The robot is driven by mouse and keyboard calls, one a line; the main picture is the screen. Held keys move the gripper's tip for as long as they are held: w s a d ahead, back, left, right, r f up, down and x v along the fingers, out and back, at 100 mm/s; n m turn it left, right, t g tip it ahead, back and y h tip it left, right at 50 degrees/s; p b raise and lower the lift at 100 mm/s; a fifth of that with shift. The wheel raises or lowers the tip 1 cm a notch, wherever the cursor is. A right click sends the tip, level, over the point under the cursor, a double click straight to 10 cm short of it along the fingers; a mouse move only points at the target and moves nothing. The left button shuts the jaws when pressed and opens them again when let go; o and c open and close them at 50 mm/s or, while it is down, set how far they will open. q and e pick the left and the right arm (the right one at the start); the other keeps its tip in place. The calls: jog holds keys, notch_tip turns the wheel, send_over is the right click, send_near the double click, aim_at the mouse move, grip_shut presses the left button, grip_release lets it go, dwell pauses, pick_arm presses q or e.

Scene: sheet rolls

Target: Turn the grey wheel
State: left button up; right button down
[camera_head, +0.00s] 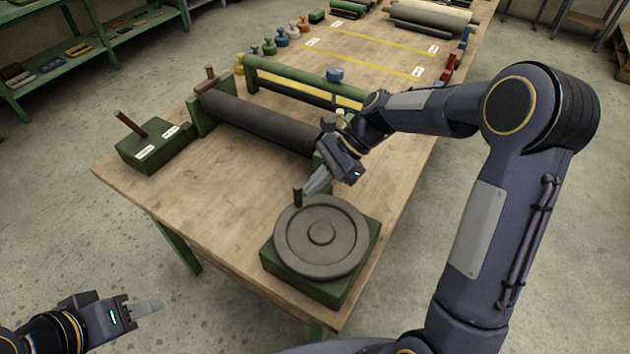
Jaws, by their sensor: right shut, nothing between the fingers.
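The grey wheel (346,252) lies flat on a green box (304,286) at the near right corner of the table. It has a round hub and a dark upright handle peg (298,198) at its far left rim. My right gripper (309,190) is shut with nothing between its fingers. Its fingertips are right beside the peg, and I cannot tell whether they touch it. My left gripper (150,306) is off the table at the lower left, far from the wheel. Whether its fingers are apart is unclear.
A dark roller (258,122) in a green frame lies behind the wheel on the wooden table (205,215). A green box with a lever (150,143) stands at the left. Several small coloured pieces line the far edges. The table left of the wheel is clear.

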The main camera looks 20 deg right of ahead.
jog(key=shift+a, duration=0.1)
jog(key=a+n+p, duration=0.1)
jog(key=n+g+p, duration=0.1)
jog(key=p, duration=0.1)
jog(key=shift+a+r+g, duration=0.3)
jog(key=shift+a, duration=0.1)
jog(key=shift+a+f+n+g+h+p, duration=0.25)
jog(key=shift+a+n+g+h+p, duration=0.2)
jog(key=shift+n, duration=0.25)
jog(key=shift+d, duration=0.1)
jog(key=shift+d, duration=0.1)
jog(key=b+v, duration=0.1)
jog(key=v, duration=0.6)
jog(key=shift+d+r, duration=0.15)
jog(key=shift+r, duration=0.05)
